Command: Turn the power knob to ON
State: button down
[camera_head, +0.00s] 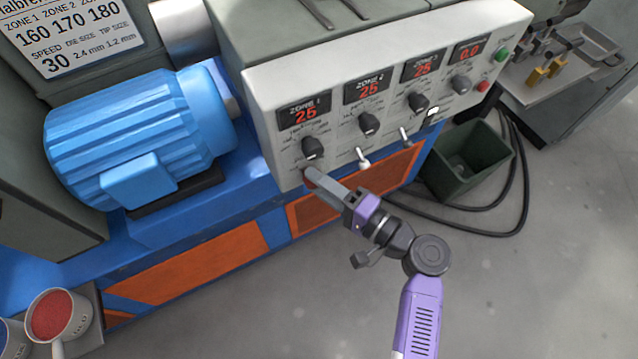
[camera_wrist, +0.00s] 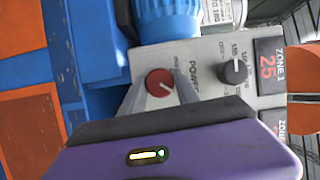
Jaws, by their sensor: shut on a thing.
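The power knob (camera_wrist: 160,82) is red and round with a pale pointer line, beside the "POWER" lettering in the wrist view. My gripper (camera_wrist: 158,88) has a finger on each side of it and is shut on it. In the head view my gripper (camera_head: 312,176) reaches the lower left corner of the white control panel (camera_head: 385,85). There the knob is mostly hidden behind the fingers, with only a bit of red showing. The pointer line slants toward the lower right in the wrist view.
A black zone knob (camera_head: 312,147) sits just above my gripper, with its red "25" display over it. More knobs and white toggle switches (camera_head: 363,158) run to the right. A blue motor (camera_head: 140,135) stands left. A green bin (camera_head: 470,165) and black cables lie right on open floor.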

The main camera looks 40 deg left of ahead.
jog(key=shift+m, duration=0.4)
jog(key=c, duration=0.9)
grip_release()
jog(key=d, duration=0.7)
jog(key=shift+d, duration=0.4)
jog(key=shift+w, duration=0.1)
